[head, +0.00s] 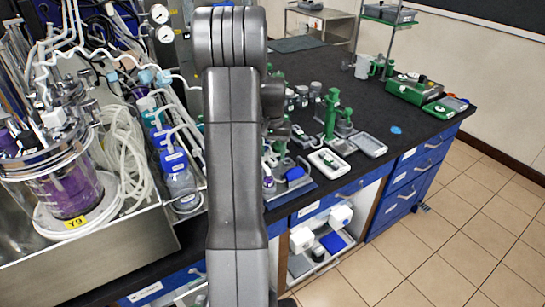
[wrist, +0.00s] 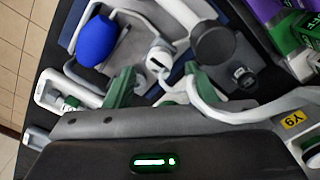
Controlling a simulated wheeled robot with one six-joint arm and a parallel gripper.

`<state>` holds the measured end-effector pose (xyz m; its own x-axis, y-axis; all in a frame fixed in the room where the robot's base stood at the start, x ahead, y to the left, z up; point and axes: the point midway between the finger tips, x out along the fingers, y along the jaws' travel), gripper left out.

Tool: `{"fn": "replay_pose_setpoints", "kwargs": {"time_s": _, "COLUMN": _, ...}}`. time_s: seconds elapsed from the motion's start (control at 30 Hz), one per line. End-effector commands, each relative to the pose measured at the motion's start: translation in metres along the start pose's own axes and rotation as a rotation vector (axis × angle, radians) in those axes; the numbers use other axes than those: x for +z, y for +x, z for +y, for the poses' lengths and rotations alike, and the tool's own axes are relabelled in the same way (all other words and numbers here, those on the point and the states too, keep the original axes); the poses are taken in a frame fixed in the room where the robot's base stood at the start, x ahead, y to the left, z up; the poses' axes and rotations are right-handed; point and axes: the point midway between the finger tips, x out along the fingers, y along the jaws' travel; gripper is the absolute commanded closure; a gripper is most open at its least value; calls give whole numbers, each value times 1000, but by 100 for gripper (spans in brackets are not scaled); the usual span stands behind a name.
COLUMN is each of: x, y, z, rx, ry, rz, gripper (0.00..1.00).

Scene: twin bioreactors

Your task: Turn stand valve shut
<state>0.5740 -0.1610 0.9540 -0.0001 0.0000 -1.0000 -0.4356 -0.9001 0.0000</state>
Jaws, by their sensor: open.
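In the wrist view my gripper's two fingers with green inner parts stand apart, and the gap between them (wrist: 160,84) is empty. Past the fingertips are a small white fitting (wrist: 160,60), a dark round knob (wrist: 213,44) and a blue oval piece (wrist: 97,40) on a pale stand-like fixture. I cannot tell for sure which of these is the stand valve, or how it is turned. In the head view the blue piece (head: 295,173) shows on a low fixture at the bench's front edge. My arm hides much of the area beside it, and my gripper is not clear there.
On the left stands a glass vessel with purple liquid (head: 70,190), tagged Y9, with coiled tubing (head: 122,155) and blue-capped bottles (head: 175,165). A green stand (head: 331,115) and pale trays (head: 369,144) are to the right. The dark bench top is freer toward the back right.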

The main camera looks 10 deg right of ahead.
Motion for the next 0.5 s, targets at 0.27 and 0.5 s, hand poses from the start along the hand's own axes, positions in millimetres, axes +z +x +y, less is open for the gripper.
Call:
{"fn": "replay_pose_setpoints", "kwargs": {"time_s": 0.27, "x": -1, "y": -65, "z": 0, "rx": -1, "ry": 0, "rz": 5, "gripper": 50}}
{"fn": "replay_pose_setpoints", "kwargs": {"time_s": 0.5, "x": -1, "y": -102, "z": 0, "rx": -1, "ry": 0, "rz": 2, "gripper": 50}}
